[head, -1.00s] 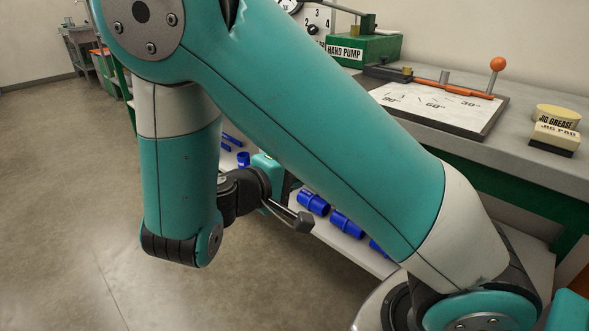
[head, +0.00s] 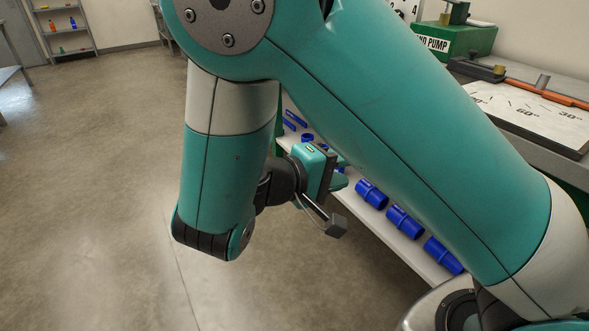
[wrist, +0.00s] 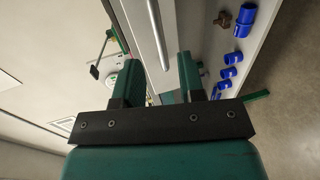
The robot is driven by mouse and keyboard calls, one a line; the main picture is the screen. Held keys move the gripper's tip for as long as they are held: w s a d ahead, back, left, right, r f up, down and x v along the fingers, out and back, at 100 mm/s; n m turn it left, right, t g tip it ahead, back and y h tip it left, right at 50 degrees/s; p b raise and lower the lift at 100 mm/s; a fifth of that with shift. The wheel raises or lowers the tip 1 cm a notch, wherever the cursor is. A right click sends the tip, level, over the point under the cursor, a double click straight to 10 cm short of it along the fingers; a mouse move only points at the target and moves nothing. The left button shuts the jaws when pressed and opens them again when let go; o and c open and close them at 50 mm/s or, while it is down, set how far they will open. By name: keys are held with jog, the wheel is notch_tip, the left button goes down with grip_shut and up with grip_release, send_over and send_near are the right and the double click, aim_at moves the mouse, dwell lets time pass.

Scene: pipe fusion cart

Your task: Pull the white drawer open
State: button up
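The white drawer (wrist: 137,22) shows in the wrist view as a pale front panel at the top, turned on its side in this picture. A long grey bar, seemingly its handle (wrist: 157,34), runs along it and ends near the gap between my fingers. My gripper (wrist: 157,70) is open, with its two teal fingers apart and nothing visibly held. I cannot tell how far the bar lies beyond the fingertips. In the head view my gripper (head: 336,180) is partly hidden behind my arm, beside the cart, and the drawer is hidden there.
Several blue pipe fittings (head: 404,222) lie on the white lower shelf (head: 395,248); they also show in the wrist view (wrist: 229,72). A green hand pump box (head: 455,42) and a white angle board (head: 530,112) are on the grey bench top. The floor at left is clear.

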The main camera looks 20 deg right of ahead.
jog(key=p+v, duration=1.1)
jog(key=shift+r, duration=0.1)
